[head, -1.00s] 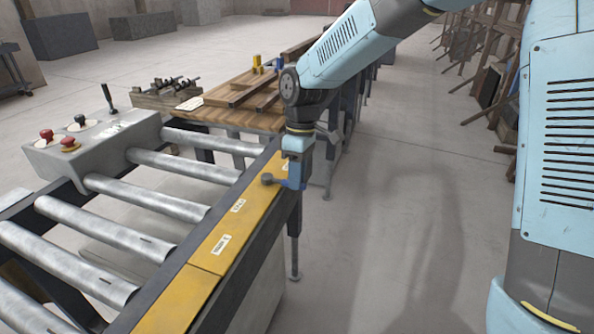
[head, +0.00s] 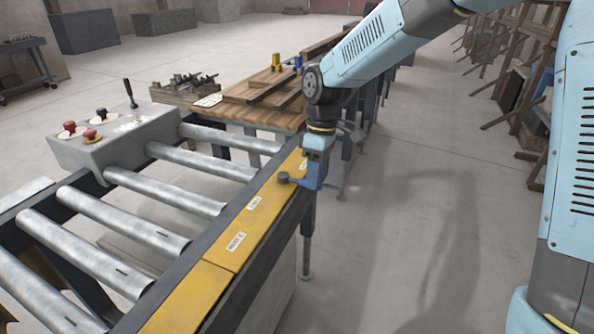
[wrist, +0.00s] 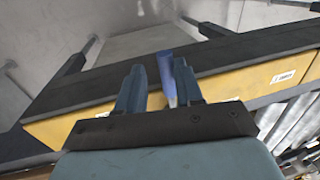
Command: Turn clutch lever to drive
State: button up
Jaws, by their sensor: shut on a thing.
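The clutch lever appears to be the blue bar (head: 306,181) at the yellow-topped side rail of the roller conveyor, beside a dark round knob (head: 283,178). My gripper (head: 317,160) points down over the rail from above. In the wrist view, my gripper (wrist: 163,80) has its two fingers on either side of the blue lever (wrist: 168,78), shut on it. The fingers hide part of the lever in the head view. White labels (head: 236,241) lie along the yellow rail top (head: 215,275); their print is too small to read surely.
A grey control box (head: 115,140) with red and black knobs and an upright black lever (head: 129,92) stands left of the rollers (head: 200,162). A wooden table (head: 265,112) with boards stands behind. The floor to the right (head: 410,180) is clear.

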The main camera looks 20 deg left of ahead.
dwell(0.3)
notch_tip(320, 180, up, 13)
jog(key=w, duration=0.2)
jog(key=shift+w+d+r, duration=0.2)
jog(key=shift+w, duration=0.15)
jog(key=s+d+r+m+t, duration=0.2)
jog(key=s+d+r+m, duration=0.15)
jog(key=d, duration=0.65)
jog(key=s+d+r+m+t, duration=0.25)
jog(key=d+m, duration=0.25)
jog(key=d, duration=0.5)
jog(key=s+d+f+m+t, duration=0.3)
jog(key=s+d+m, duration=0.5)
jog(key=s+d, duration=0.4)
jog(key=d, duration=0.2)
jog(key=shift+d, duration=0.3)
jog(key=shift+a+f, duration=0.1)
